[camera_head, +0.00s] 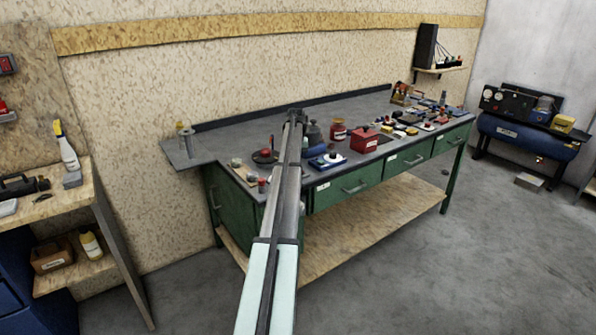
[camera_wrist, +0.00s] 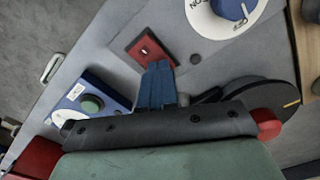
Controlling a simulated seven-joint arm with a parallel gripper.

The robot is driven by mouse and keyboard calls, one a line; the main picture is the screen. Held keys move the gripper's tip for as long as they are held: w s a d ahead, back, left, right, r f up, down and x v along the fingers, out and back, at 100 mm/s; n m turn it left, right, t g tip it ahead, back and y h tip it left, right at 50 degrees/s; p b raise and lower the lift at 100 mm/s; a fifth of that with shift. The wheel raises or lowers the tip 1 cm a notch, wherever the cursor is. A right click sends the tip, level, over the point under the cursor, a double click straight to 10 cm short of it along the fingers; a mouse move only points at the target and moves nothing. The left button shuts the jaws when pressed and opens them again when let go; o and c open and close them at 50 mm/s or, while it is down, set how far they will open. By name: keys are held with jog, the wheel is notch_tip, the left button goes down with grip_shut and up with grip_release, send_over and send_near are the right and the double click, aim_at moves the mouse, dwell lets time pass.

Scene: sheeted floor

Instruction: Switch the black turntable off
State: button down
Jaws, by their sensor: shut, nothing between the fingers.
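A black round disc (camera_wrist: 262,97) with a short yellow mark lies at the right of the wrist view, partly hidden by my gripper; I take it as the black turntable. In the head view, a black disc (camera_head: 264,157) with a red part on top sits on the bench left of my arm. Contact and the switch's position cannot be told.
A blue box with a green button (camera_wrist: 92,104) is left of my gripper. A white dial with a blue knob (camera_wrist: 234,10) is at the top. On the bench (camera_head: 228,128), a red box (camera_head: 364,140) and several small items crowd the right; the back left is mostly clear.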

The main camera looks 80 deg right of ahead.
jog(key=shift+r, duration=3.4)
jog(key=shift+w, duration=0.1)
